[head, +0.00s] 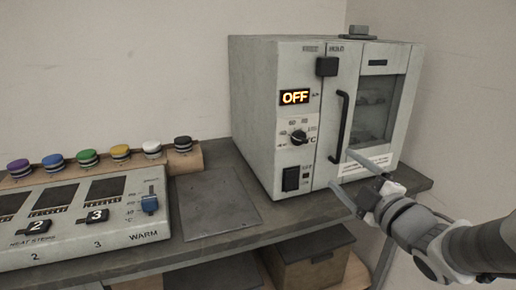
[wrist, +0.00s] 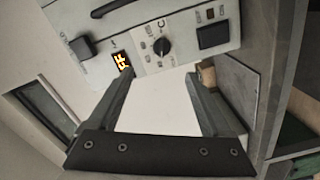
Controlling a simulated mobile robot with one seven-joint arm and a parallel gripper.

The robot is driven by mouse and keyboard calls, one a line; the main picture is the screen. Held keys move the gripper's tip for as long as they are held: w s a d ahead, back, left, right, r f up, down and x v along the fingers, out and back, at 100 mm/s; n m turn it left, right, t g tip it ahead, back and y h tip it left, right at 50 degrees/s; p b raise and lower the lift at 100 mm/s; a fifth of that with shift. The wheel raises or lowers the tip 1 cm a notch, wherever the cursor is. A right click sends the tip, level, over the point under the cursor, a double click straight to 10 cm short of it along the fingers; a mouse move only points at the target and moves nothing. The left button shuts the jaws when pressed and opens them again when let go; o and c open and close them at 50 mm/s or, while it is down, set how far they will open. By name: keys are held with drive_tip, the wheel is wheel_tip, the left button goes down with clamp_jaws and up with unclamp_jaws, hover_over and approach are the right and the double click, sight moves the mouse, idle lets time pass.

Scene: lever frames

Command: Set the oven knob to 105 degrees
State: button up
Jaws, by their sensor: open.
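The oven (head: 258,150) is a pale grey box at the back right of the bench. Its black round knob (head: 299,137) sits on the front panel below a display (head: 295,97) that reads OFF. The wrist view shows the knob (wrist: 161,47) with its dial marks, too small to read surely, and part of the display (wrist: 122,61). My gripper (head: 352,170) is open and empty, in front of the oven's right part, lower than the knob and to its right. In the wrist view the knob lies beyond and between the fingertips (wrist: 155,80), apart from both.
A black rocker switch (head: 291,179) is below the knob. A black door handle (head: 341,127) stands out right of it, and a black latch block (head: 327,66) is above.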

drive_tip(key=b, duration=0.2)
approach(301, 141)
drive_tip(key=shift+n+y, duration=0.3)
drive_tip(key=x, duration=0.9)
drive_tip(key=shift+w+d, duration=0.1)
drive_tip(key=shift+d, duration=0.1)
clamp_jaws()
